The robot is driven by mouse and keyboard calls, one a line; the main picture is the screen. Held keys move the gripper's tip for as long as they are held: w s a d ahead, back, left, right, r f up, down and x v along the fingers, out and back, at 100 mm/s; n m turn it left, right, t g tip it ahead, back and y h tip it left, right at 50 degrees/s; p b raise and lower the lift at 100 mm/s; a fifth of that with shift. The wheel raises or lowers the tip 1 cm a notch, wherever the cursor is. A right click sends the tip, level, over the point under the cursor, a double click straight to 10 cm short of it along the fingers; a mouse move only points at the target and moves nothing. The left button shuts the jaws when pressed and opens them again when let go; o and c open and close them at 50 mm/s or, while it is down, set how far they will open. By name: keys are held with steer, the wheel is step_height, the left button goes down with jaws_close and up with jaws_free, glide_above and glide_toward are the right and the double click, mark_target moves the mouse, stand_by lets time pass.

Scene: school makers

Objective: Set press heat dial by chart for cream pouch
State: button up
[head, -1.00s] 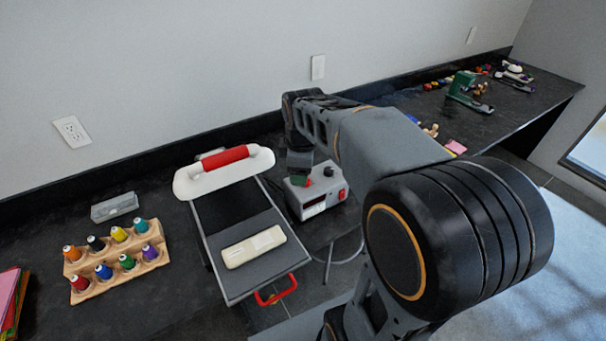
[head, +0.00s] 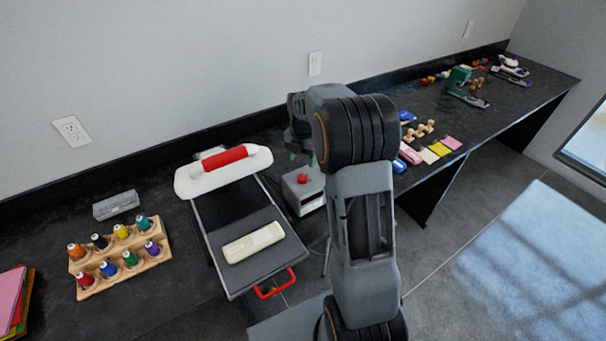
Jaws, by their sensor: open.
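The heat press (head: 221,174) has a white top with a red handle bar and a dark lower plate. The cream pouch (head: 253,243) lies flat on that plate. The grey control box (head: 297,184) stands right of the press, with a red knob (head: 302,178) on its top; its right side is hidden behind my arm. My gripper (head: 302,157) is above and behind the box, open and mostly hidden by my arm. Greenish fingertips show just above the box, apart from the red knob. No chart can be made out.
A wooden rack (head: 120,256) of coloured thread spools stands left of the press, with a small grey box (head: 116,204) behind it. A red drawer handle (head: 276,284) juts out in front. Coloured pads and a green tool (head: 461,84) lie on the right bench.

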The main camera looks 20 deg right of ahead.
mark_target(303, 176)
step_height(303, 176, down, 8)
steer(key=shift+f+p, duration=0.1)
steer(key=shift+p, duration=0.35)
steer(key=shift+c, duration=0.4)
steer(key=c, duration=0.8)
steer(key=shift+c, duration=0.2)
steer(key=shift+m, duration=0.3)
steer(key=m+b, duration=0.2)
steer(key=m, duration=0.3)
steer(key=m+b, duration=0.1)
steer(key=m, duration=0.5)
steer(key=shift+b, duration=0.35)
steer(key=shift+m, duration=0.3)
